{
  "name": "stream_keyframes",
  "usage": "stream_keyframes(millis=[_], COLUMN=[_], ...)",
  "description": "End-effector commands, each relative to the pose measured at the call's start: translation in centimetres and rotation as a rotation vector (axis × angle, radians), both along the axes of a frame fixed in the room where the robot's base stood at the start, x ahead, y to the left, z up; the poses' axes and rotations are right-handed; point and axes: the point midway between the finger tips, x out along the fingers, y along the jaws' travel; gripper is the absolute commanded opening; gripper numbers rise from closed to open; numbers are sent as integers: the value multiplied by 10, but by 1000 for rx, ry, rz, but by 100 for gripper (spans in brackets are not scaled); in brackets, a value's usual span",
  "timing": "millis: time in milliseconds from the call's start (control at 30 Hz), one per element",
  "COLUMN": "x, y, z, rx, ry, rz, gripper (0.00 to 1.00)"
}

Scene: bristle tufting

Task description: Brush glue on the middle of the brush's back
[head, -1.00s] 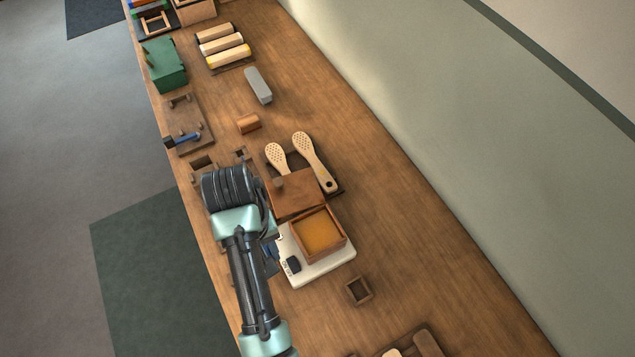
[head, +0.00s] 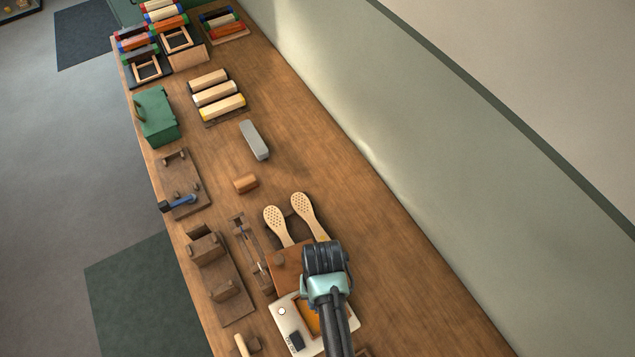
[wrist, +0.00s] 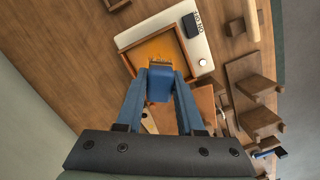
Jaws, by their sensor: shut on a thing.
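In the head view the box (head: 306,316) is partly covered by my arm, and the gripper is hidden.
A wooden fixture (head: 238,312) stands left; a blue-handled tool (head: 181,201) lies on a board farther off. The right side of the bench is clear.

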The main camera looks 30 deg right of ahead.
Motion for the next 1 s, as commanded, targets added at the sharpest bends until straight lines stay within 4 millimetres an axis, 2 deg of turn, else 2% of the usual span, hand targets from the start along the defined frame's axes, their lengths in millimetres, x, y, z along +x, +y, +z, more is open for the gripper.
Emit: stream_keyframes(millis=[267, 733, 1000], x=[-1, -1, -1], y=[0, 0, 0], z=[-8, -54, -60], rx=[0, -1, -1], ry=[1, 0, 0], rz=[0, 1, 1], gripper=[0, 0, 0])
